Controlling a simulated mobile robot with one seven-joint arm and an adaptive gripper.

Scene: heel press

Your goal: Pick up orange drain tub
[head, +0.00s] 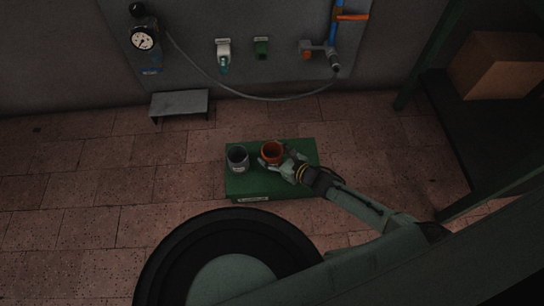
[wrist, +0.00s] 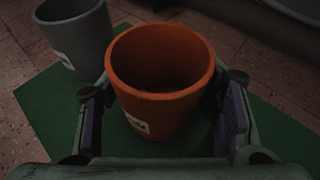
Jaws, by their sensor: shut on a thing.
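The orange drain tub (head: 272,151) is at the green platform, right of a grey tub. In the wrist view the orange tub (wrist: 161,80) sits upright between my two fingers, with a white label low on its front. My gripper (head: 272,160) reaches in from the right and is shut on the orange tub. The fingers also show in the wrist view (wrist: 163,115), one on each side of it. The tub's inside looks dark and empty. I cannot tell whether its base touches the platform.
The grey tub (head: 238,159) stands close on the left. The green platform (head: 290,187) is low on the tiled floor. A small grey step (head: 180,103) stands by the wall, under a gauge (head: 143,38) and hose. A shelf with a cardboard box (head: 497,65) is at right.

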